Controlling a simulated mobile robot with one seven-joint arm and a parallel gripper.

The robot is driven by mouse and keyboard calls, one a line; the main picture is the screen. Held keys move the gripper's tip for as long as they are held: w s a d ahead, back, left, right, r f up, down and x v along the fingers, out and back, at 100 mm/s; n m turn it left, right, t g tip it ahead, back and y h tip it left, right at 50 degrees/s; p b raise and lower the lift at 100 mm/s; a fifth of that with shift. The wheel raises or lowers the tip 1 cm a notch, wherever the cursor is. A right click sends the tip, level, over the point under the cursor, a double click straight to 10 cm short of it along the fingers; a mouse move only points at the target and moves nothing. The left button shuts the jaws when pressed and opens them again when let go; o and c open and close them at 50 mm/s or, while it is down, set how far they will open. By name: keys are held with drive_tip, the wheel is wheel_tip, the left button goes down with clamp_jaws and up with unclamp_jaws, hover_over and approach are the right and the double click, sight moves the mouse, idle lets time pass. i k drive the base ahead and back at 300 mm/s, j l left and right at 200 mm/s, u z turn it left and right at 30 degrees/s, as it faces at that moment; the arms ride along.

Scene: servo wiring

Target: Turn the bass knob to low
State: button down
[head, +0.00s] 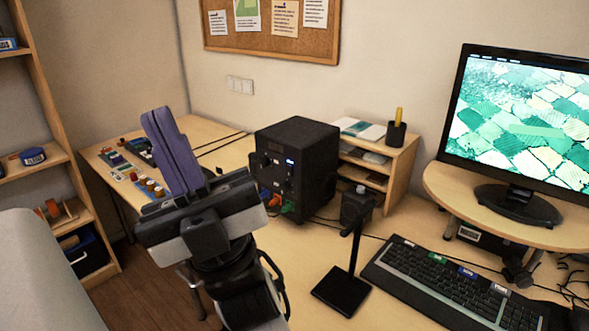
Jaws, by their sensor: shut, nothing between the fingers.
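A black speaker-like box (317,150) stands on the desk in the middle of the head view. Its front panel faces left, with a small lit display (289,162) and dark round knobs (266,161). The knob labels are too small to read, so I cannot tell which one is the bass knob or where it points. My gripper (158,115) is left of the box and apart from it. Its long purple fingers point up and are together, with nothing between them. My wrist hides part of the desk and the panel's lower left.
Coloured plugs (288,208) sit low on the box's front. A black stand (342,288) is in front of it, with a keyboard (450,285) and monitor (520,130) to the right. A wooden shelf unit (402,165) is behind right. Small parts (128,165) lie on the desk's left.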

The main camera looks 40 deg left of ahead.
sight(285, 187)
drive_tip(key=i+j+u, duration=0.1)
drive_tip(key=u, duration=1.65)
